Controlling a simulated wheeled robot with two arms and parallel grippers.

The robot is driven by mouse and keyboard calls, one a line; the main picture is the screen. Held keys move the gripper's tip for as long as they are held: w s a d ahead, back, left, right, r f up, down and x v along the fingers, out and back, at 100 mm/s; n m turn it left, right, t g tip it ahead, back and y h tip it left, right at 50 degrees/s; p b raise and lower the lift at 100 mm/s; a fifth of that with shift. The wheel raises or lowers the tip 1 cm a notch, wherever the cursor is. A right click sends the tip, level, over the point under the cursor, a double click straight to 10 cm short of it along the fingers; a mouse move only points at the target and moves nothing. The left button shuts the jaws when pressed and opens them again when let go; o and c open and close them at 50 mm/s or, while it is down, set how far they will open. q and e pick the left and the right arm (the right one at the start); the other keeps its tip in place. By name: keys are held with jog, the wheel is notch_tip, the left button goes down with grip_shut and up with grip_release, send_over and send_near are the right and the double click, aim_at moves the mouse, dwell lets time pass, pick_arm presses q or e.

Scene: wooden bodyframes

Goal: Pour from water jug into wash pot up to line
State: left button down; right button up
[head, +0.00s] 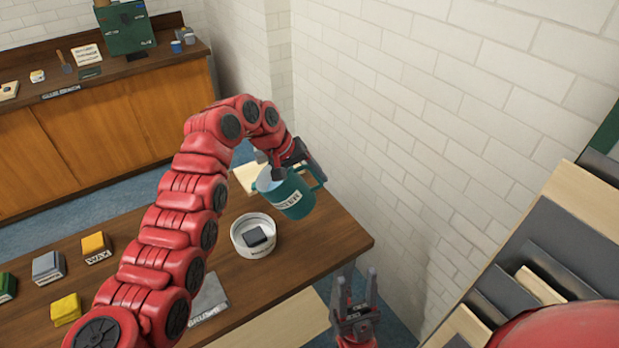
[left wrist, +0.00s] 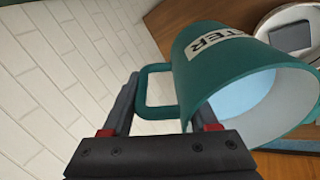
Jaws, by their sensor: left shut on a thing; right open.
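The teal water jug (head: 291,194), labelled WATER, is in the air above the far right part of the table. It is tilted with its mouth toward the left, and pale blue shows inside. My left gripper (head: 292,158) is shut on its handle. The left wrist view shows the jug (left wrist: 228,65) with its handle between the fingers of the gripper (left wrist: 165,108). The white round wash pot (head: 240,236) stands on the table, below and left of the jug, with a dark block inside. No fill line can be made out. My right gripper (head: 355,300) is open and empty off the table's right end.
A brick wall (head: 430,130) rises behind the right side. A slotted rack (head: 560,250) stands at right.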

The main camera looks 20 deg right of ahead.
aim_at(306, 167)
pick_arm(q)
jog(key=shift+a+r+h+p, duration=0.2)
jog(key=shift+r+h+p, duration=0.7)
jog(key=shift+p, duration=0.15)
dwell(0.8)
jog(key=shift+w+a+r+g+h+p, duration=0.1)
jog(key=shift+a+r+g+h+p, duration=0.2)
jog(key=shift+r+h+p, duration=0.4)
dwell(0.5)
jog(key=shift+w+a+r+h, duration=0.1)
jog(key=shift+a+r+h, duration=0.35)
jog(key=shift+h, duration=0.45)
dwell(0.5)
jog(key=shift+w+a+r+n+h+b, duration=0.1)
jog(key=shift+a+r+n+h+b, duration=0.2)
jog(key=shift+a+r+h+b, duration=0.4)
dwell(0.7)
jog(key=shift+d+r+y+p, duration=0.25)
jog(key=shift+r+y+p, duration=0.2)
jog(key=shift+p, duration=0.6)
jog(key=shift+r+y+p, duration=0.3)
jog(key=shift+y, duration=0.75)
jog(key=shift+r+y, duration=0.15)
jog(key=shift+y, duration=0.25)
